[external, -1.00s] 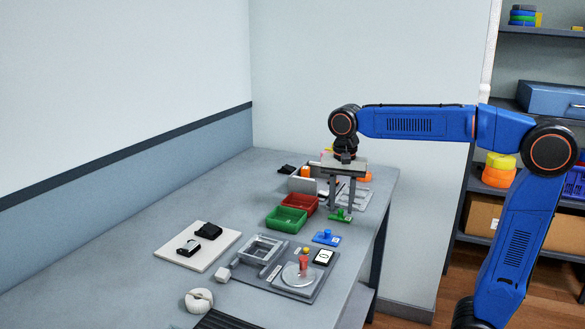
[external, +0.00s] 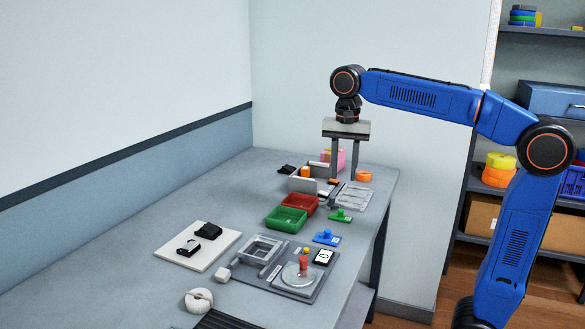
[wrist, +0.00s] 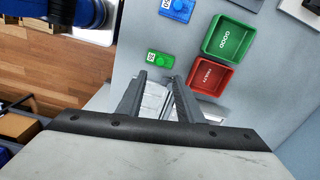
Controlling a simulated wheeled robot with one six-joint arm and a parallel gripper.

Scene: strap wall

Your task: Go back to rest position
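My gripper (external: 344,178) points down and hangs above the far right part of the table (external: 170,221). Its two fingers stand apart with nothing between them. In the wrist view my gripper (wrist: 156,78) shows the same gap, with a pale tray below it. A small green labelled piece (external: 340,216) lies on the table below the fingers, apart from them. It also shows in the wrist view (wrist: 160,59), just ahead of the fingertips.
A green bin (external: 287,219) and a red bin (external: 299,204) stand left of the gripper. A blue piece (external: 326,238) and a grey fixture plate (external: 284,275) lie nearer. An orange ring (external: 364,177) and an open box (external: 303,183) stand farther back. The air above is clear.

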